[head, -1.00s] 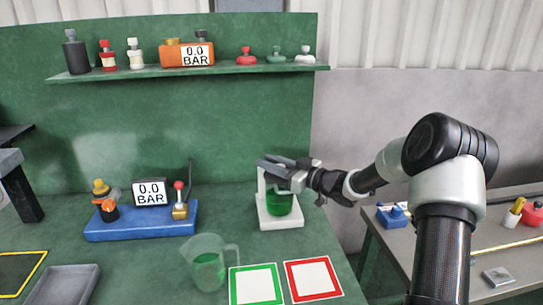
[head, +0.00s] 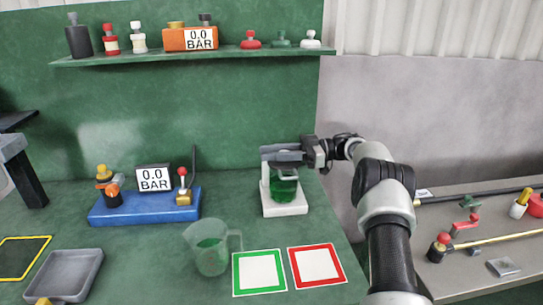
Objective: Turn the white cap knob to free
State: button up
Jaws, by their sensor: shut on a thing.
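A white stand (head: 285,208) holds a green-filled clear vessel (head: 285,187) on the bench, right of centre. My gripper (head: 279,156) reaches in from the right, roughly level, with its fingers across the top of the stand, just above the vessel. It is shut at the place of the white cap knob. The knob is hidden behind the fingers, so its turn position cannot be seen.
A green-framed mat (head: 239,276) and a red-framed mat (head: 297,270) lie in front. A blue gauge unit (head: 140,210) sits left. A shelf (head: 120,59) with small parts is above.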

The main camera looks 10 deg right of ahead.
jog(key=shift+s+r+n+g, duration=0.15)
jog(key=shift+n+g, duration=0.35)
jog(key=shift+g, duration=0.3)
jog(key=o, duration=1.1)
jog(key=shift+d, duration=0.15)
